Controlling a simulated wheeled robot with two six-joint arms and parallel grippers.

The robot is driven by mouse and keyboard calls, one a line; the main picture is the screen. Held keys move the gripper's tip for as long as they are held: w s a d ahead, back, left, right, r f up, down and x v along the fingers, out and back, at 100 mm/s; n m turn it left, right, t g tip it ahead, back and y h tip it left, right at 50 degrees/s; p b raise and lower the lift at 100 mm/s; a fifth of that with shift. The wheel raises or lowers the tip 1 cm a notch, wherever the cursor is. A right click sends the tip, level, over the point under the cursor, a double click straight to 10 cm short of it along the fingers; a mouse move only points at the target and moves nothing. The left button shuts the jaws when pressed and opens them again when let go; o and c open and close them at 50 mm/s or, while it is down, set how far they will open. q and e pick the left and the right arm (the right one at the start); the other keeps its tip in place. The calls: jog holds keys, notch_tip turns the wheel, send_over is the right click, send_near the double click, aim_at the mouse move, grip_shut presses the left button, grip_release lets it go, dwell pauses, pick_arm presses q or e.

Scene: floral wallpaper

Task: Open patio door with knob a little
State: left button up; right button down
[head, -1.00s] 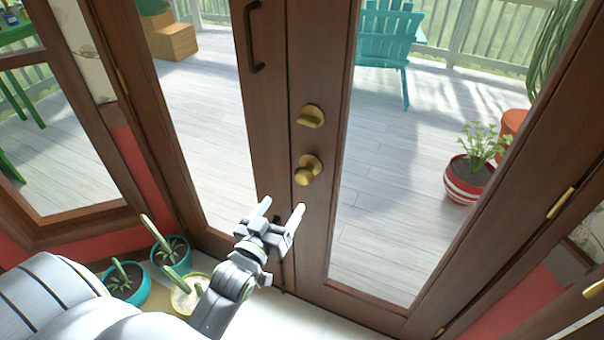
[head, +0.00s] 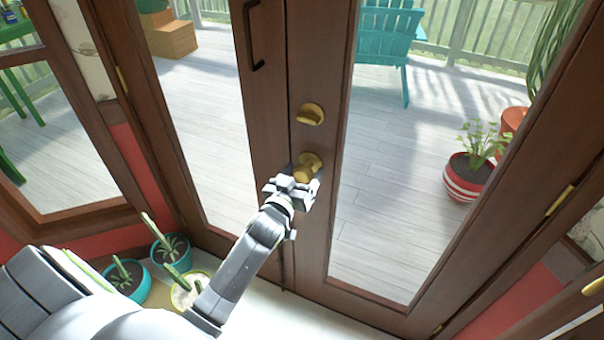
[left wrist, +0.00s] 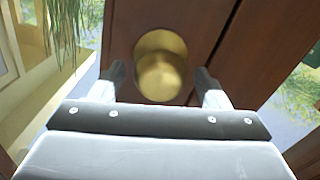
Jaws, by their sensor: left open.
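The patio door (head: 313,225) is a pair of brown wooden leaves with large glass panes, and the leaves look shut. A round brass knob (head: 306,170) sits on the right leaf, below a brass deadbolt turn (head: 310,114). My left gripper (head: 296,178) is at the knob, with its fingers spread to either side. The gripper partly hides the knob in the head view. My right gripper is not in view.
A dark pull handle (head: 249,36) is on the left leaf. Potted cacti (head: 168,250) stand on the floor at lower left, near my left arm. Beyond the glass are a deck, a teal chair (head: 388,45) and a red-striped pot (head: 462,178).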

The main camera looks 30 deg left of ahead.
pick_arm(q)
jog(key=c, duration=1.4)
jog(key=shift+f, duration=0.1)
jog(key=shift+n+b, duration=0.85)
jog(key=shift+n, duration=0.05)
jog(key=shift+a+n+b, duration=0.1)
jog(key=shift+n+b, duration=0.65)
jog(key=shift+n, duration=0.45)
jog(key=n+b, duration=0.1)
jog(key=n, duration=0.2)
jog(key=shift+n, duration=1.6)
